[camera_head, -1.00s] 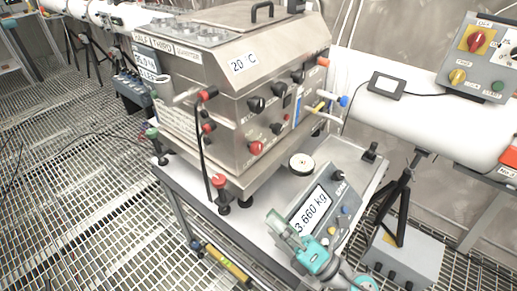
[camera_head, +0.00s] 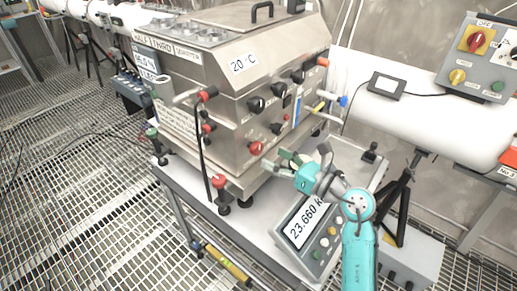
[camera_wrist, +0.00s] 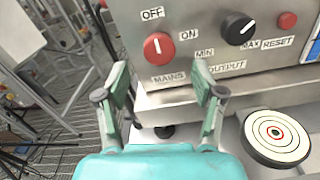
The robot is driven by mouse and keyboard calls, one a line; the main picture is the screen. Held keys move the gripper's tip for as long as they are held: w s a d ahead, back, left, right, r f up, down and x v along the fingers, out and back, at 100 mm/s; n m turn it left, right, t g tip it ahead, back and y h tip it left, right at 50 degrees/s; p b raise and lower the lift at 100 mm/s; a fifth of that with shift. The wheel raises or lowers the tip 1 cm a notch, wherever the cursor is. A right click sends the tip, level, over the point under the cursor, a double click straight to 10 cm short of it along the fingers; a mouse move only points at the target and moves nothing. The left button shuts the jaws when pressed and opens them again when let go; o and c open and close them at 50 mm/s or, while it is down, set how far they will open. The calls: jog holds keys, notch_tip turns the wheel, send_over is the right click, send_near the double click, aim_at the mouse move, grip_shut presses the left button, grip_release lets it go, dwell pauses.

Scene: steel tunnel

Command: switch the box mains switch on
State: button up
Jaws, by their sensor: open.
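The steel box (camera_head: 225,95) stands on a white-topped cart. Its mains switch is a round red knob (camera_wrist: 158,48) low on the front panel in the wrist view, with OFF at its upper left and ON at its right. Its white mark points up and slightly left, toward OFF. The same red knob shows in the head view (camera_head: 256,148). My gripper (camera_wrist: 162,85) is open and empty, its fingers on either side below the knob and apart from it. In the head view my gripper (camera_head: 300,158) is just right of and in front of the knob.
A black output knob (camera_wrist: 238,30) and a red reset button (camera_wrist: 287,20) sit right of the mains knob. A round target-marked pan (camera_wrist: 276,138) lies at lower right. A scale display (camera_head: 303,225) is on the cart.

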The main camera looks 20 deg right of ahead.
aim_at(259, 150)
jog(key=shift+x, duration=3.15)
jog(key=shift+a, duration=0.1)
jog(key=c, duration=1.1)
